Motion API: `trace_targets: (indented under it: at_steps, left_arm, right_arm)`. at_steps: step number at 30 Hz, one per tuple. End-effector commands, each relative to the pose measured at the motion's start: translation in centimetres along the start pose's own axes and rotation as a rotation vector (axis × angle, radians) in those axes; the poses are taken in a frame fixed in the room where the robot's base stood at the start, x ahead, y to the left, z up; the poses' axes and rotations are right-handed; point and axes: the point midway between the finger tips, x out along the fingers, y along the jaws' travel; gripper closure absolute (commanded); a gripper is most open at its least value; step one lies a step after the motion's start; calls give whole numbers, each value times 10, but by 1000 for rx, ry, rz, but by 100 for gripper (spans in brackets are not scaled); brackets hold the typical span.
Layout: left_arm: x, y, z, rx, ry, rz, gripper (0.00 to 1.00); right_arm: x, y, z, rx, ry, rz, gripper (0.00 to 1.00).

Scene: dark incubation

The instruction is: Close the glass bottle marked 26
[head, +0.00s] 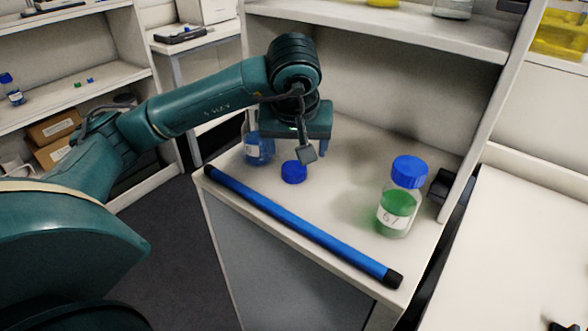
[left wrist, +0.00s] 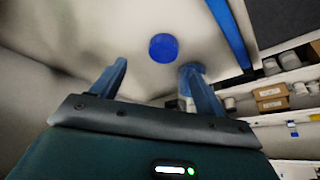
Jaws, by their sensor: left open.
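A glass bottle (head: 258,150) with blue liquid and no visible cap stands at the left of the white worktop, partly hidden by my left gripper. Its label is too small to read. A loose blue cap (head: 293,172) lies on the worktop just right of and in front of this bottle. It also shows in the left wrist view (left wrist: 163,47), ahead of the fingertips. My left gripper (head: 291,150) points down above the worktop, open and empty, with the cap beyond its fingers (left wrist: 155,70). In the left wrist view, the right finger partly covers the bottle (left wrist: 187,78). My right gripper is not in view.
A capped bottle (head: 398,208) with green liquid, labelled 67, stands at the right. A long blue rod with black ends (head: 300,225) lies along the front edge. A shelf (head: 390,32) overhangs the back. The worktop between cap and green bottle is clear.

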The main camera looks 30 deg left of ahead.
Motion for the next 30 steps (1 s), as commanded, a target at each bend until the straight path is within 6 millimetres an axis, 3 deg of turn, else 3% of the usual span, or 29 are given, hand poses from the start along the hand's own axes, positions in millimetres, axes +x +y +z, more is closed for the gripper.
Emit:
trace_targets:
  at_steps: [6,20,30]
  left_arm:
    - [34,0,0,0,-1,-1,26]
    - [44,-1,-1,0,0,0,26]
    - [88,-8,-6,1,-2,0,26]
  right_arm:
    - [0,2,-1,1,-3,5,64]
    - [1,3,-3,2,-1,8,64]
    - [-2,5,-4,5,-20,16,64]
